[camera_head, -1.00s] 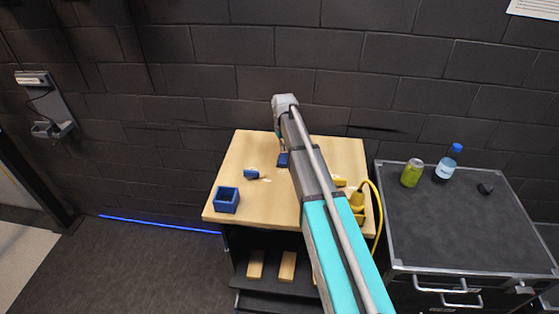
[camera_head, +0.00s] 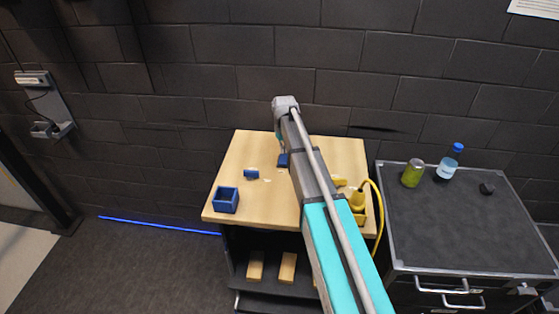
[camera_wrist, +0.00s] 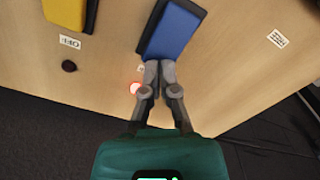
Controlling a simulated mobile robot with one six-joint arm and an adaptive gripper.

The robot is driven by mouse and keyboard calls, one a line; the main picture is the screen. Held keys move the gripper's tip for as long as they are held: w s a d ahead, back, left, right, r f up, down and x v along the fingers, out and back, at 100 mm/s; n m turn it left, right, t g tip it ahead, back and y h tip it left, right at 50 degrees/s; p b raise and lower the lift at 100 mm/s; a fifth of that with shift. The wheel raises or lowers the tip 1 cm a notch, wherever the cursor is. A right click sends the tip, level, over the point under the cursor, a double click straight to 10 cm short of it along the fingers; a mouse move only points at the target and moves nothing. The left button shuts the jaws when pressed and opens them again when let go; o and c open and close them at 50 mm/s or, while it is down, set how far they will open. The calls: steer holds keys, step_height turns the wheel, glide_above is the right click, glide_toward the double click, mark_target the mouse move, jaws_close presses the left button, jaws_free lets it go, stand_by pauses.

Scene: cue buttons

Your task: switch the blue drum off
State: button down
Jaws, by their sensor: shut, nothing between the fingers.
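A small blue piece, which looks like the blue drum (camera_head: 251,173), lies on the left half of the wooden table (camera_head: 245,150) in the head view. A white label (camera_wrist: 278,38) shows at the right in the wrist view. A blue block with a dark edge (camera_wrist: 178,28) is right in front of my gripper (camera_wrist: 160,65); it also shows beside my arm in the head view (camera_head: 283,160). My gripper is shut and empty, its tips at the block's near edge; contact cannot be told. A red-lit button (camera_wrist: 135,88) is beside the fingers, its label mostly hidden.
A yellow block (camera_wrist: 65,12) with a label and a dark button (camera_wrist: 69,66) are at the wrist view's left. An open blue bin (camera_head: 226,201) stands at the table's front left. A yellow piece with a cable (camera_head: 357,200) is at the right. A can (camera_head: 412,174) and bottle (camera_head: 450,162) stand on a cabinet.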

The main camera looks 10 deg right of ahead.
steer(key=shift+f+b, duration=0.45)
steer(key=shift+f, duration=0.1)
stand_by(0.4)
steer(key=shift+r, duration=0.1)
steer(key=shift+r+p, duration=3.45)
steer(key=shift+p, duration=0.1)
steer(key=shift+s+f, duration=0.1)
steer(key=shift+s, duration=0.25)
steer(key=s+f+b, duration=0.1)
steer(key=s, duration=0.8)
steer(key=s+f+m+b, duration=0.1)
steer(key=s+f+b, duration=0.1)
steer(key=s, duration=0.8)
steer(key=s+a+f+m+b, duration=0.1)
steer(key=s+b, duration=0.1)
steer(key=s, duration=0.8)
steer(key=shift+a+f, duration=0.1)
steer(key=shift+f, duration=0.25)
steer(key=shift+w, duration=0.1)
